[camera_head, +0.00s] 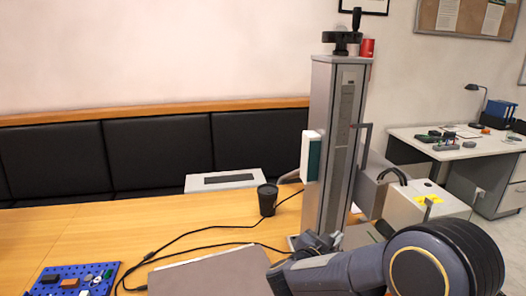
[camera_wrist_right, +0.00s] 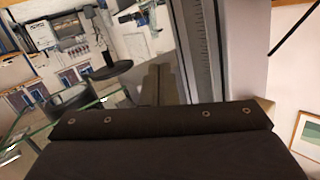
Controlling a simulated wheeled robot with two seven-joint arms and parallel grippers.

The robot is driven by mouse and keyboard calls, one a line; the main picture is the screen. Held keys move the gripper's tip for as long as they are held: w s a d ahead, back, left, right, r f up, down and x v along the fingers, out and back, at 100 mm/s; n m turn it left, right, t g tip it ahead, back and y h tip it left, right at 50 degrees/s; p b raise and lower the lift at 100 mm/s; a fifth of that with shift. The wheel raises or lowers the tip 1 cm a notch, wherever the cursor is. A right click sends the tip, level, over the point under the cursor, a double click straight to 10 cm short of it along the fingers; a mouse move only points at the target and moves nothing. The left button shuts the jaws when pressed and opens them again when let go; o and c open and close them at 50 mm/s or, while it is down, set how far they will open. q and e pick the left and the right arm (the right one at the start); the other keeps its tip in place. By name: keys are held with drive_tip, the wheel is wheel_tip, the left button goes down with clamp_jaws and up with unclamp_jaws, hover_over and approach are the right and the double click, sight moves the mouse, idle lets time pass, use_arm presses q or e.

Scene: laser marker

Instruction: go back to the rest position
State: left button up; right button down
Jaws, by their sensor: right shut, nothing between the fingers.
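The laser marker's tall grey column (camera_head: 335,150) stands on the wooden table, with a black crank on top. Its box-shaped head (camera_head: 415,203) with yellow labels sticks out to the right. My right arm comes in from the lower right. My right gripper (camera_head: 318,243) is partly hidden and small, low beside the foot of the column; whether it touches cannot be told. In the right wrist view the fingers (camera_wrist_right: 158,85) are together and empty, with the column (camera_wrist_right: 208,55) close to their right. My left gripper is out of view.
A grey flat panel (camera_head: 215,272) lies at the front. A blue pegboard (camera_head: 75,280) with small parts is at the lower left. A black cup (camera_head: 267,199), a pale box (camera_head: 222,181) and black cables (camera_head: 190,236) lie left of the column. The table's left side is mostly clear.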

wheel_tip(320, 180, up, 6)
drive_tip(key=d+f+n+t+y+p, duration=0.1)
drive_tip(key=t+y, duration=0.1)
drive_tip(key=y, duration=0.4)
drive_tip(key=s+a+r+n+y+p, duration=0.25)
drive_tip(key=s+r+n+y, duration=0.25)
drive_tip(key=s+y, duration=0.3)
drive_tip(key=s+f+n+g+p, duration=0.1)
drive_tip(key=s+f+g, duration=0.2)
drive_tip(key=s, duration=0.9)
drive_tip(key=s+f+n+g+y, duration=0.1)
drive_tip(key=s+f+g, duration=0.3)
drive_tip(key=s, duration=0.8)
drive_tip(key=shift+d+f+n+g+p, duration=0.15)
drive_tip(key=shift+d+n+g+p, duration=0.25)
drive_tip(key=shift+n+g, duration=0.15)
